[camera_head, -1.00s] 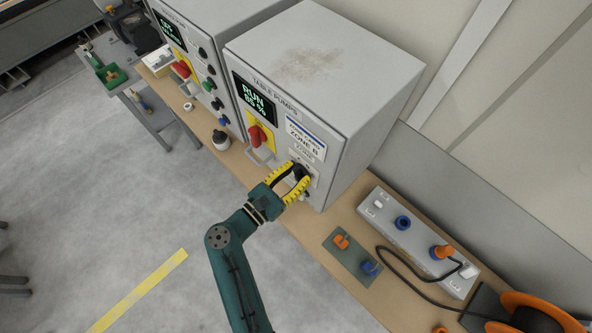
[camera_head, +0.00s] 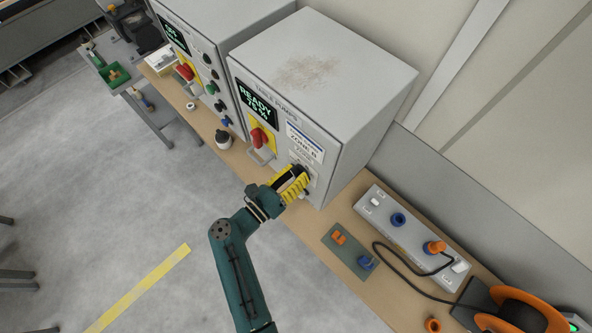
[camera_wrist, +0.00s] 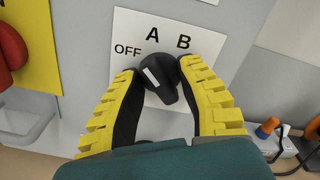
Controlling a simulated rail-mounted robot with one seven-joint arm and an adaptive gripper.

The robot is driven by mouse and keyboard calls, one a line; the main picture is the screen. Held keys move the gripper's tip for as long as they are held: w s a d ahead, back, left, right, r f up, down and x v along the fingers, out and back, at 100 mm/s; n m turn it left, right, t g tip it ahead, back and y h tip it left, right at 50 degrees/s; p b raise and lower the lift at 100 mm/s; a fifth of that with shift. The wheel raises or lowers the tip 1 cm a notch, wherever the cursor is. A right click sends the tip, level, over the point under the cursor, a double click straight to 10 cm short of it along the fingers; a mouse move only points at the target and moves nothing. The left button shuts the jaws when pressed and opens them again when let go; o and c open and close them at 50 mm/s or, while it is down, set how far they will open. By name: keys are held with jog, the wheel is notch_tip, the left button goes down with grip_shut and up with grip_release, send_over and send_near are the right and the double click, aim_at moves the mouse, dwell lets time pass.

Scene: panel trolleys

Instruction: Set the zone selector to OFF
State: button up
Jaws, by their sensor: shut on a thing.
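The zone selector is a black knob (camera_wrist: 163,80) on a white plate marked OFF, A and B (camera_wrist: 196,25). Its white pointer line slants up and to the left, roughly toward OFF. My gripper (camera_wrist: 158,76) has its yellow-ribbed black fingers on either side of the knob and is shut on it. In the head view, my gripper (camera_head: 301,177) reaches the lower right of the TABLE PUMPS cabinet's front (camera_head: 240,135) and mostly hides the knob. The cabinet display (camera_head: 257,101) reads READY.
A red switch on a yellow plate (camera_head: 262,139) and a grey handle sit left of the selector. A similar cabinet (camera_head: 190,62) stands further left. On the bench to the right are a grey socket box (camera_head: 400,240), a small green plate and an orange cable reel (camera_head: 520,305).

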jog(key=shift+f, duration=0.1)
jog(key=n+p, duration=0.1)
jog(key=n, duration=0.1)
jog(key=shift+n+p, duration=0.3)
jog(key=shift+p, duration=0.1)
jog(key=shift+n, duration=0.5)
jog(key=shift+n+p, duration=0.3)
jog(key=shift+p, duration=0.15)
jog(key=shift+n, duration=0.5)
grip_shut()
jog(key=o, duration=1.1)
grip_release()
jog(key=shift+d, duration=0.15)
